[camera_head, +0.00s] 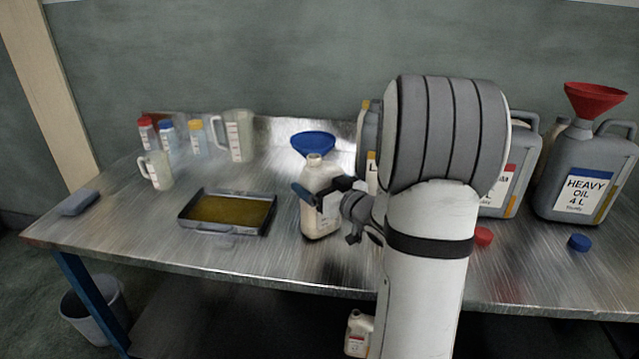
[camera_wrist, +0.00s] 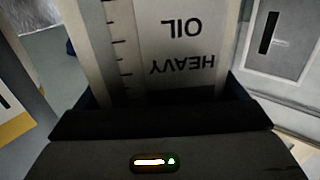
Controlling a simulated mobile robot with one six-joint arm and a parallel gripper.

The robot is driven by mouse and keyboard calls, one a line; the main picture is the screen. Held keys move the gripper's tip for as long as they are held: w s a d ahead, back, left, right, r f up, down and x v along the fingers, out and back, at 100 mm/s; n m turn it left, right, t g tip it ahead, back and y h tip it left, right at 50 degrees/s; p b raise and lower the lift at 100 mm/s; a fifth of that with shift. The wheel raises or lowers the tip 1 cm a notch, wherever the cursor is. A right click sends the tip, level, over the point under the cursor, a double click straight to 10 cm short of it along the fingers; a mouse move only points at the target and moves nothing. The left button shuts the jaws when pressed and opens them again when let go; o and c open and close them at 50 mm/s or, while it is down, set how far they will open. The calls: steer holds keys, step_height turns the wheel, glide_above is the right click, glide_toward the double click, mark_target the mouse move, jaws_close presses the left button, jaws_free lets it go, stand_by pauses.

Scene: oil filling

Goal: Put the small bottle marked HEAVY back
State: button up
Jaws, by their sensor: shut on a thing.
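The small bottle (camera_head: 316,218) is off-white with an uncapped neck and stands upright at the middle of the bench. In the wrist view its pale label (camera_wrist: 185,40) reads HEAVY OIL, upside down, beside a column of graduation marks. My gripper (camera_head: 325,191) is shut on the bottle's body, reaching in from the right. In the wrist view its dark fingers (camera_wrist: 165,98) lie on both sides of the bottle. I cannot tell whether the bottle's base touches the bench or is slightly above it.
Jugs (camera_head: 237,136) and several capped bottles (camera_head: 167,136) stand back left. A HEAVY OIL can (camera_head: 590,170) with a red funnel (camera_head: 594,99) stands right, near loose caps (camera_head: 579,242).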

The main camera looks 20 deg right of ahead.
steer(key=shift+f, duration=0.1)
steer(key=shift+f+b, duration=0.15)
steer(key=shift+b, duration=0.15)
steer(key=o, duration=1.2)
steer(key=shift+r+p, duration=0.35)
steer(key=v, duration=1.2)
steer(key=shift+d+f, duration=0.15)
steer(key=shift+f, duration=0.05)
